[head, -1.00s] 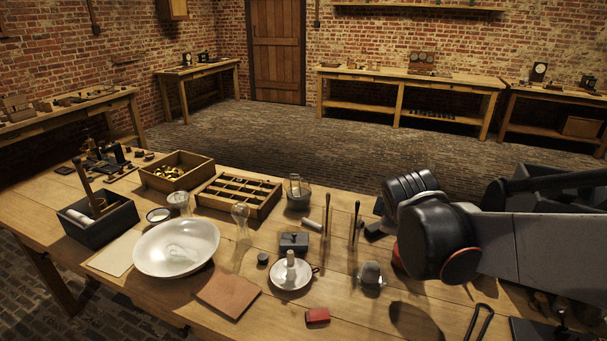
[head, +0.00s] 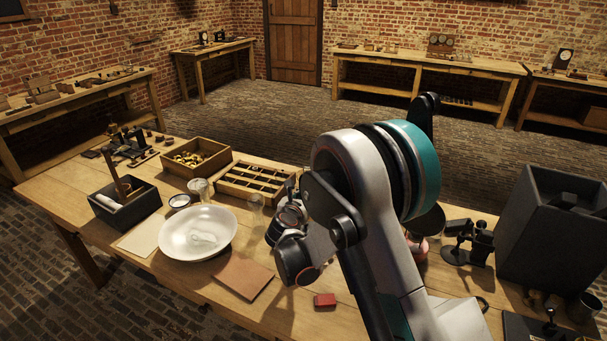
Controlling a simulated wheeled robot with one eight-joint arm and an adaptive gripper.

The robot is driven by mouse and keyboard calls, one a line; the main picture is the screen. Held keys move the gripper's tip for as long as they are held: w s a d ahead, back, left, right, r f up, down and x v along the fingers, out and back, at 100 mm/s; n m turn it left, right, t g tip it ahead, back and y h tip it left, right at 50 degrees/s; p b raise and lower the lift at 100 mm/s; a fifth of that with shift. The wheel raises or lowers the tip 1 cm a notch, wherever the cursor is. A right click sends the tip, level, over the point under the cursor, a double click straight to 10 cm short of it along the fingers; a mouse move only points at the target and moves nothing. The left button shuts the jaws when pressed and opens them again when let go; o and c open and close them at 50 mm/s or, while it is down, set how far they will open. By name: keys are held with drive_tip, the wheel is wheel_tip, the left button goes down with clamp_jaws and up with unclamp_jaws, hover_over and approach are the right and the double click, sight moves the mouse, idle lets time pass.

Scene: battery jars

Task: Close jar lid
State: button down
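A small glass jar (head: 198,188) stands on the workbench, behind the white bowl. A round, shallow piece with a pale top and dark rim (head: 181,201) lies beside it; I cannot tell if this is a lid. My arm fills the middle of the head view, and its end with my gripper (head: 287,216) is over the bench, right of the bowl. Its fingers cannot be made out, so its opening and any hold are unclear. The arm hides much of the middle of the bench, including the spot where another glass jar showed earlier.
A white bowl (head: 232,234) holds a clear glass piece. Behind are a box of brass parts (head: 222,163) and a compartment tray (head: 222,190). A dark tool box (head: 143,208) stands left. A brown sheet (head: 244,277) and red block (head: 325,300) lie in front. A large dark box (head: 540,235) stands right.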

drive_tip(key=w+a+r+b+x, duration=0.1)
drive_tip(key=r+b+x, duration=0.1)
drive_tip(key=x, duration=1)
drive_tip(key=shift+w+r+n+b, duration=0.25)
drive_tip(key=shift+n+b, duration=0.15)
drive_tip(key=shift+b, duration=0.1)
drive_tip(key=shift+a, duration=0.1)
drive_tip(key=shift+w+r+p, duration=0.3)
drive_tip(key=shift+w+p, duration=0.1)
drive_tip(key=shift+w, duration=0.05)
